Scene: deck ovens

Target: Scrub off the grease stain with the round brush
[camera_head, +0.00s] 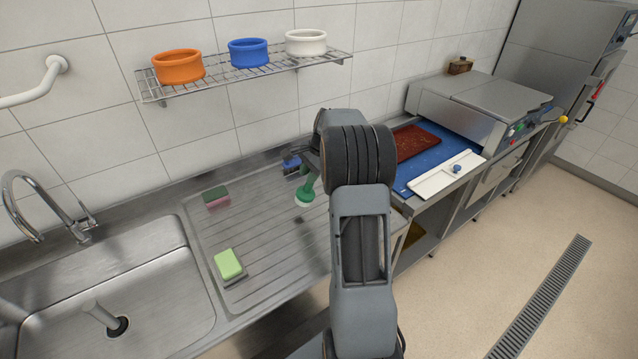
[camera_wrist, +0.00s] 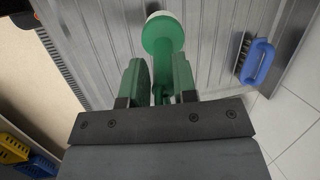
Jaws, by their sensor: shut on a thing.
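My gripper (camera_wrist: 159,78) is shut on the green handle of the round brush (camera_wrist: 163,34), which has a pale bristle rim. In the head view the round brush (camera_head: 305,197) hangs head down over or on the ribbed steel drainboard (camera_head: 262,215), just left of my arm. I cannot tell whether its bristles touch the steel. A faint dark smudge (camera_head: 301,232) shows on the drainboard just below the brush in the picture; it may be the grease stain. No clear stain shows in the wrist view, and my arm hides part of the drainboard's right side.
A blue-handled brush (camera_head: 291,163) lies near the wall behind the round brush. A pink and dark green sponge (camera_head: 215,197) and a light green sponge (camera_head: 228,264) lie on the drainboard. The sink (camera_head: 120,290) is at left. A wire shelf (camera_head: 225,77) holds three bowls.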

